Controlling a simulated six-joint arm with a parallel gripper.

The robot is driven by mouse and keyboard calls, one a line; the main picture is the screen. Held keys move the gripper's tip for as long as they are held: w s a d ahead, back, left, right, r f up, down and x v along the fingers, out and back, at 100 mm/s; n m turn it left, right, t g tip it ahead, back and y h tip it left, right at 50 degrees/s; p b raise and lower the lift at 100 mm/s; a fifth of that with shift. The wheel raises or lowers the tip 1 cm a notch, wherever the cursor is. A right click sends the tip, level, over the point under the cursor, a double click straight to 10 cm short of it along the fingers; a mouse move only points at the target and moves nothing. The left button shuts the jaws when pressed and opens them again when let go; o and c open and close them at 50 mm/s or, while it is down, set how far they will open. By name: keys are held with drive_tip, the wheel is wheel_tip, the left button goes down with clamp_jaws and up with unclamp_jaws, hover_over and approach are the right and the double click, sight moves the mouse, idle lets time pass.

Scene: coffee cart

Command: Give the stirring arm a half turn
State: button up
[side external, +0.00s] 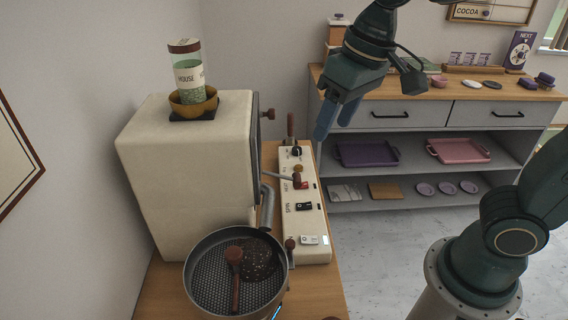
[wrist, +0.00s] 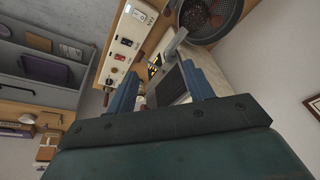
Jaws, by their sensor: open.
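A round dark tray (side external: 192,292) with a perforated floor stands at the front of the cream roaster (side external: 180,165). A brown stirring arm (side external: 235,278) with a rounded knob end lies across the tray floor, beside a dark patch of what may be beans. In the wrist view the tray (wrist: 238,18) is cut off by the top edge, and the stirring arm is hard to make out there. My gripper (side external: 337,120) is open and empty, high above and behind the control panel, well away from the tray. Its two blue fingers (wrist: 158,82) are apart in the wrist view.
The white control panel (side external: 311,221) with switches and knobs runs beside the roaster. A metal pipe (side external: 267,207) rises behind the tray. A glass jar (side external: 186,75) sits on the roaster. A grey shelf unit (side external: 425,135) holds trays (side external: 459,150) and saucers. Grey floor lies open between.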

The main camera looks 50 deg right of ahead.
drive_tip(key=w+a+f+g, duration=0.25)
drive_tip(key=w+a, duration=0.35)
drive_tip(key=a, duration=0.3)
hover_over(233, 252)
wheel_tip(233, 252, down, 6)
drive_tip(key=shift+r+h, duration=0.2)
drive_tip(key=shift+h, duration=0.2)
drive_tip(key=shift+f, duration=0.1)
wheel_tip(233, 252, down, 14)
drive_tip(key=shift+r, duration=0.25)
clamp_jaws()
